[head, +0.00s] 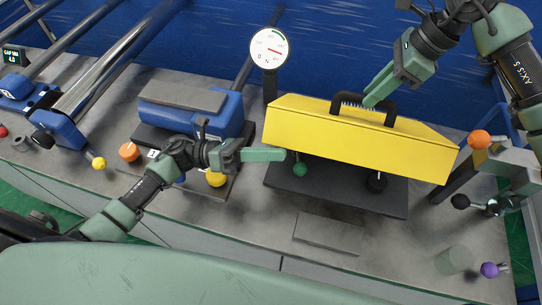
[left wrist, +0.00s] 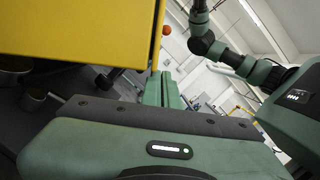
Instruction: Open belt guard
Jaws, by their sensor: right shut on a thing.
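The yellow belt guard (head: 358,140) is a long box-like cover above a dark base plate at the middle right of the bench. A black handle (head: 390,112) arches over its top. My right gripper (head: 370,101) comes from the upper right and is shut on the handle near its left part. My left gripper (head: 284,155) is at the guard's lower left front, its fingers together with nothing visible between them. In the left wrist view the guard (left wrist: 75,30) fills the upper left, beside the left fingers (left wrist: 165,90). I cannot tell whether they touch it.
A dial gauge (head: 270,48) stands behind the guard's left end. A green knob (head: 300,169) and a black knob (head: 376,181) sit below the guard. A blue motor-like block (head: 190,115) is at left. An orange knob (head: 479,139) is at right. The front bench strip is mostly clear.

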